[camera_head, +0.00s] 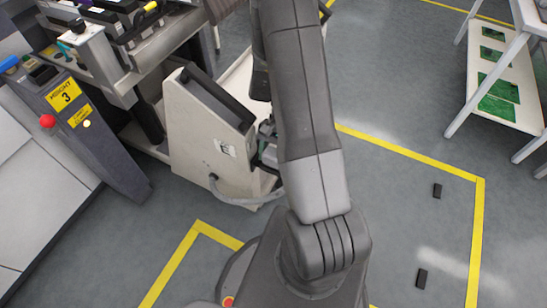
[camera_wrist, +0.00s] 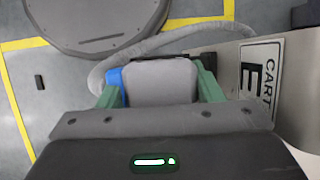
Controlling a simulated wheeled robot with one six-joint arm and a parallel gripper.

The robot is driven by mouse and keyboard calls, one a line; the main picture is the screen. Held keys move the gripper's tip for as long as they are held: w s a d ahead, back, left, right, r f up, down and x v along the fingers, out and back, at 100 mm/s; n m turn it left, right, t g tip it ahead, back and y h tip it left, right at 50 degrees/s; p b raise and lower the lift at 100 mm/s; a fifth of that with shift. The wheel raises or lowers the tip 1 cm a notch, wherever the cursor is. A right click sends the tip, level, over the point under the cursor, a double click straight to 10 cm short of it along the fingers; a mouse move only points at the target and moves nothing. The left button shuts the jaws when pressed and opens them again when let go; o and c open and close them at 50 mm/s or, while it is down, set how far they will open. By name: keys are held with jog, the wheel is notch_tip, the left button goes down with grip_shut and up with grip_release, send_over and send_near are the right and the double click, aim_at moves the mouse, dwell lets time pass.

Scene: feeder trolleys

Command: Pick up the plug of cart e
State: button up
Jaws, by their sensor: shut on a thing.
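The plug (camera_wrist: 160,88) is a grey block with a blue part at its left side, seen close up in the wrist view. My gripper (camera_wrist: 158,74) has its two green fingers on either side of the plug and is shut on it. A thick grey cable (camera_wrist: 145,48) loops from near the plug's left side toward the cart. Cart E (camera_head: 200,150) is a cream trolley left of my arm in the head view; its label also shows in the wrist view (camera_wrist: 262,80). My arm hides the plug and most of the gripper in the head view.
A grey machine panel (camera_head: 85,125) with a red button and a yellow "3" label stands at left. A white shelf rack (camera_head: 500,90) with green boards stands at upper right. Yellow lines and two small dark blocks (camera_head: 437,191) (camera_head: 421,279) mark open floor at right.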

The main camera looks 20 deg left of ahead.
aim_at(274, 152)
jog(key=shift+r, duration=0.15)
jog(key=shift+r, duration=0.55)
jog(key=v, duration=0.2)
jog(key=shift+w+r+p, duration=0.1)
jog(key=shift+r+p, duration=0.15)
jog(key=shift+p, duration=0.15)
jog(key=w+d+r+p, duration=0.1)
jog(key=w+r+p, duration=0.1)
jog(key=w, duration=1.5)
jog(key=shift+d+r+p, duration=0.15)
jog(key=shift+r+p, duration=0.2)
jog(key=shift+r, duration=0.1)
